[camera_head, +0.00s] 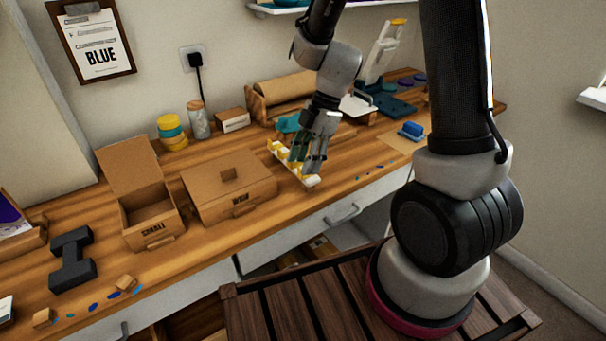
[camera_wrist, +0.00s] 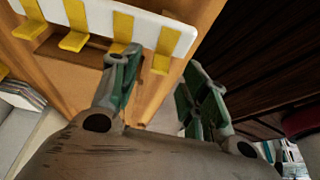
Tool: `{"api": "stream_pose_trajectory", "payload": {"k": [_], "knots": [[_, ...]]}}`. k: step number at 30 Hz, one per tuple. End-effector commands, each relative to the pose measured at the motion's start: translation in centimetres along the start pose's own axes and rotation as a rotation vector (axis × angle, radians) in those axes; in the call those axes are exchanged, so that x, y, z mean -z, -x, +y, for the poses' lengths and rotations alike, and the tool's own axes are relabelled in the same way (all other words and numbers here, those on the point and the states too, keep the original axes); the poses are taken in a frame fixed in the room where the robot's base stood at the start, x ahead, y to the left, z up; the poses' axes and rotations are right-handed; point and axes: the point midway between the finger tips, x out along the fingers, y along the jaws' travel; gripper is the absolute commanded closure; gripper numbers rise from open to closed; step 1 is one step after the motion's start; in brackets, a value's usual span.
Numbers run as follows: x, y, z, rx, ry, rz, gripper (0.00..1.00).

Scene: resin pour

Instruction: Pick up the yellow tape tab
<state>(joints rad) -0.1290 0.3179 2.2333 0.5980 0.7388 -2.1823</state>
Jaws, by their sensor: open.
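Several yellow tape tabs stand in a row on a white strip (camera_head: 312,183) on the wooden desk. In the wrist view the white strip (camera_wrist: 148,30) crosses the top, with yellow bands and tabs along it. One yellow tape tab (camera_wrist: 164,50) shows between my fingertips in the picture; I cannot tell how far beyond them it is. Another yellow tab (camera_wrist: 74,40) is to the left. My gripper (camera_head: 309,165) is open and empty, pointing down over the strip and hiding part of it. In the wrist view its two fingers are spread apart (camera_wrist: 158,66).
A closed cardboard box (camera_head: 228,190) and an open one (camera_head: 150,215) stand left of the strip. A blue block (camera_head: 411,130) lies to the right. Jars (camera_head: 198,120) and a wooden rack stand behind. A drawer below the desk is partly open.

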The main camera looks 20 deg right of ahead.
Motion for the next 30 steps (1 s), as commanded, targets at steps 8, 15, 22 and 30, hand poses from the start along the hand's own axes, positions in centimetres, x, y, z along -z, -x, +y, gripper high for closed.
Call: {"api": "stream_pose_trajectory", "payload": {"k": [8,15,22,30], "knots": [[0.0,-2.0,0.0,-0.001,-0.001,0.0,0.55],[0.0,-1.9,0.0,0.0,-0.001,0.0,0.69],[0.0,-1.9,0.0,0.0,-0.001,0.0,0.88],[0.0,-1.9,0.0,0.0,-0.001,0.0,0.88]]}}
